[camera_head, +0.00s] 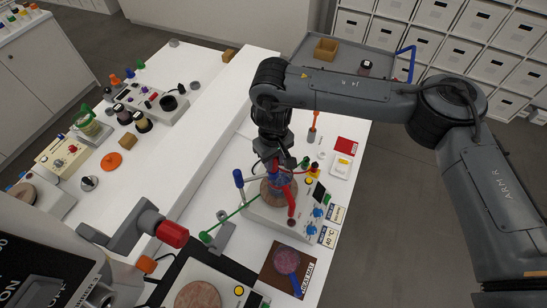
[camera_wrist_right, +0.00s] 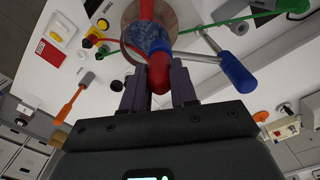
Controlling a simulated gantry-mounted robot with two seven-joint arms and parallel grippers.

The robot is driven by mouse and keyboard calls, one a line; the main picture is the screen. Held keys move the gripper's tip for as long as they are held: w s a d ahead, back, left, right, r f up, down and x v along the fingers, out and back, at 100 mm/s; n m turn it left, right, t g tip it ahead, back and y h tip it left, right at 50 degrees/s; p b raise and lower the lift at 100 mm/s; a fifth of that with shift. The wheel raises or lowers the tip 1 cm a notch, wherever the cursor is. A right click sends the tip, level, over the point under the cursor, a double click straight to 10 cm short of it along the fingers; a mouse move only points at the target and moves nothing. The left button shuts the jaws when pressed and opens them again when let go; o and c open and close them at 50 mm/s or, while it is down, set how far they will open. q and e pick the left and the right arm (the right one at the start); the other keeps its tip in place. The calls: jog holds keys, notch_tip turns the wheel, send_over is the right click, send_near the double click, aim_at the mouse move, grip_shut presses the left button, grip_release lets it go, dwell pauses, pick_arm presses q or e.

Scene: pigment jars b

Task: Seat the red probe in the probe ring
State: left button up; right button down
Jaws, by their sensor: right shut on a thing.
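My right gripper (camera_head: 280,163) is above the hotplate device (camera_head: 262,215) and points down. It is shut on the red probe (camera_wrist_right: 158,72), whose thick red end sits between the fingers in the right wrist view. Red also shows below the gripper in the head view (camera_head: 291,207). A vessel with blue contents (camera_wrist_right: 150,38) is close beyond the fingers, on the round brown plate. A pale rod with a blue knob (camera_head: 238,177) reaches toward the vessel. I cannot clearly make out the probe ring or whether the probe touches it. My left gripper is not in view.
A green probe (camera_head: 206,237) leans near a grey block left of the hotplate. A second hotplate (camera_head: 205,270) and a dark machine with a red knob (camera_head: 173,233) stand lower left. A brown mat (camera_head: 268,281) with a purple dish lies in front.

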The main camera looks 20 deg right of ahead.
jog(key=shift+f, duration=0.4)
dwell(0.7)
jog(key=c, duration=0.8)
grip_release()
jog(key=shift+r, duration=0.1)
jog(key=shift+r, duration=0.1)
